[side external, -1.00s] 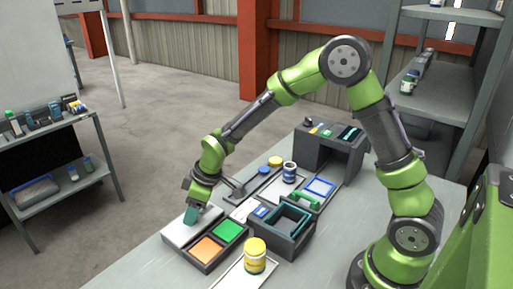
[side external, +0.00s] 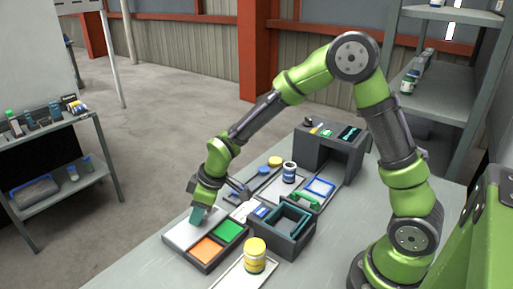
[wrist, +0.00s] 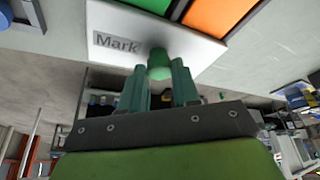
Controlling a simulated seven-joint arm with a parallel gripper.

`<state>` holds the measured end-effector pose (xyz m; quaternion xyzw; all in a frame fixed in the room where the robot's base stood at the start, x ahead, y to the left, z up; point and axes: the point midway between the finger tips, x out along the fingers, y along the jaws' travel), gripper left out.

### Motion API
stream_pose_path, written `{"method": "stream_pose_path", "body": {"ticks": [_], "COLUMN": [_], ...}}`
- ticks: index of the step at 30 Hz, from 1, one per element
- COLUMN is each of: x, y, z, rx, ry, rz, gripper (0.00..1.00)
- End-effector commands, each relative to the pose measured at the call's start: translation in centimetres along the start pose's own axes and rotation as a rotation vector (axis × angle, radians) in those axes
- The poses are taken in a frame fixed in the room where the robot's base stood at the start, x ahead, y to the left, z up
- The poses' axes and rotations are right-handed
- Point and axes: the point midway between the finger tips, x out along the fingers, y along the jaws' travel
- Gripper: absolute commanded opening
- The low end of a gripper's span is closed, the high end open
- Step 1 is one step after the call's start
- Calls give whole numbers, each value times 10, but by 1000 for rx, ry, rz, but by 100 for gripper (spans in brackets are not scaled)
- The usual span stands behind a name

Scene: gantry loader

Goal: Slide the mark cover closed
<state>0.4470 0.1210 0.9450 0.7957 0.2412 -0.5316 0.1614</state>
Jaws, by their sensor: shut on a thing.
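The mark cover (wrist: 190,45) is a pale plate lettered "Mark" with a green knob (wrist: 159,65). In the side view the cover (side external: 180,236) lies at the left of a dark tray, beside an orange panel (side external: 206,249) and a green panel (side external: 229,231). My gripper (wrist: 158,78) has its teal fingers on either side of the knob and is shut on it. In the side view my gripper (side external: 197,216) points down onto the cover and hides the knob and part of the plate.
A dark open box (side external: 291,225) stands right of the tray. A yellow jar (side external: 255,256) sits on a pale plate in front. A white-and-blue jar (side external: 289,172) and a dark raised housing (side external: 335,150) stand behind. The table is clear at the front left.

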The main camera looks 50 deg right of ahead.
Motion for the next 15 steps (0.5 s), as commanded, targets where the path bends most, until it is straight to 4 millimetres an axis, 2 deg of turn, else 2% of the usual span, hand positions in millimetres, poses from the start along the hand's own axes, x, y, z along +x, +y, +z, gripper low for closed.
{"method": "stream_pose_path", "body": {"ticks": [3,8,15], "x": [-10,-19,-23], "y": [-15,-32,-41], "z": [21,45,56], "rx": [2,2,2], "ry": [0,0,-2], "rz": [0,-1,-1], "gripper": [0,0,0]}}
